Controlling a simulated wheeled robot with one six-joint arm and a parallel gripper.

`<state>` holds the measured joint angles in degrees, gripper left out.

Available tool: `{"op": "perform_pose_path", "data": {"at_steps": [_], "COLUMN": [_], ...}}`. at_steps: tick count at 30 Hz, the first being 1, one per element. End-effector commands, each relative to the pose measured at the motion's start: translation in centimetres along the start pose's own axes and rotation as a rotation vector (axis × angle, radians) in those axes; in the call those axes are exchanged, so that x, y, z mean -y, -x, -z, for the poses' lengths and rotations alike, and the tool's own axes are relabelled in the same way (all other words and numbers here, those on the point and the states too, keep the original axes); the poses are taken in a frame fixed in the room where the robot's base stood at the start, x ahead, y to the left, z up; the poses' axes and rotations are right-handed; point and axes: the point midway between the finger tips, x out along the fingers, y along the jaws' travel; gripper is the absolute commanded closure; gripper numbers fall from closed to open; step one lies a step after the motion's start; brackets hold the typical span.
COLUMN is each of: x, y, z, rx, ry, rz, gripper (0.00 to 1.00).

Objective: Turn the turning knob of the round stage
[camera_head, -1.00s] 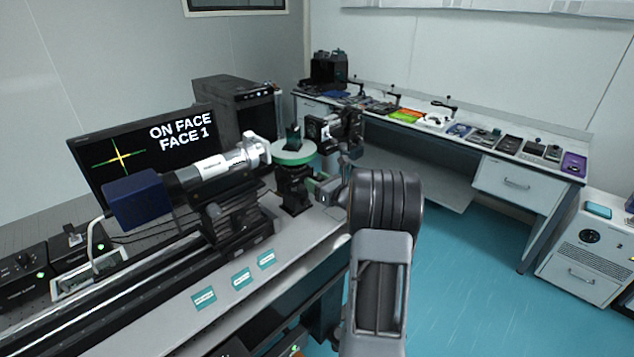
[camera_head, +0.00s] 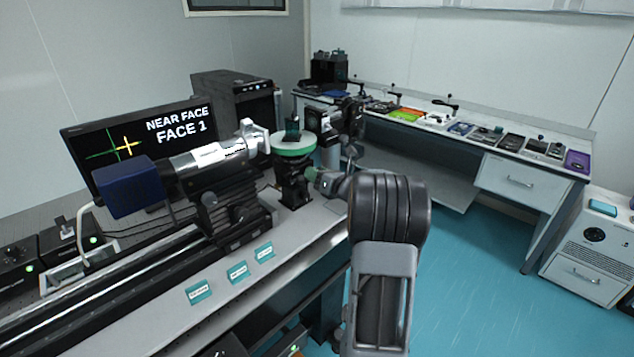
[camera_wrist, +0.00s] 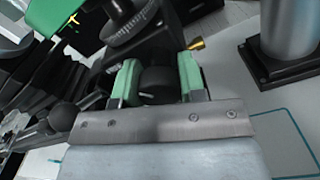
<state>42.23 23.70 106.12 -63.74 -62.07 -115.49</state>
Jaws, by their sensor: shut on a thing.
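The round stage (camera_head: 293,146) has a green-rimmed white top and a black body, and stands on the near optical table. A small dark prism-like block (camera_head: 292,128) sits upright on it. In the wrist view, the black turning knob (camera_wrist: 157,84) lies between the two green fingertips of my gripper (camera_wrist: 158,82). My gripper is shut on the knob, with a finger at each side. In the head view my gripper (camera_head: 316,178) reaches the stage's lower right side, and my arm partly hides it. The monitor (camera_head: 140,140) reads "NEAR FACE, FACE 1", with a green and a yellow cross set apart.
A telescope-like tube with a blue end box (camera_head: 135,187) points at the stage from the left. A brass-coloured screw (camera_wrist: 196,44) and a metal post (camera_wrist: 288,35) are close to my gripper. Teal labels (camera_head: 237,272) lie along the table's front.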

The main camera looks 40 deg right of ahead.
Motion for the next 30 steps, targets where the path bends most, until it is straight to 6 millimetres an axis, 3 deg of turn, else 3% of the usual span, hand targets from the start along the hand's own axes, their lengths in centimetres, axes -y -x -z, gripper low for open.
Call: {"op": "perform_pose_path", "data": {"at_steps": [30], "x": [-0.15], "y": [-0.02], "z": [-0.09], "rx": [-0.002], "ry": [-0.966], "rz": [0.000], "gripper": [0.86]}}
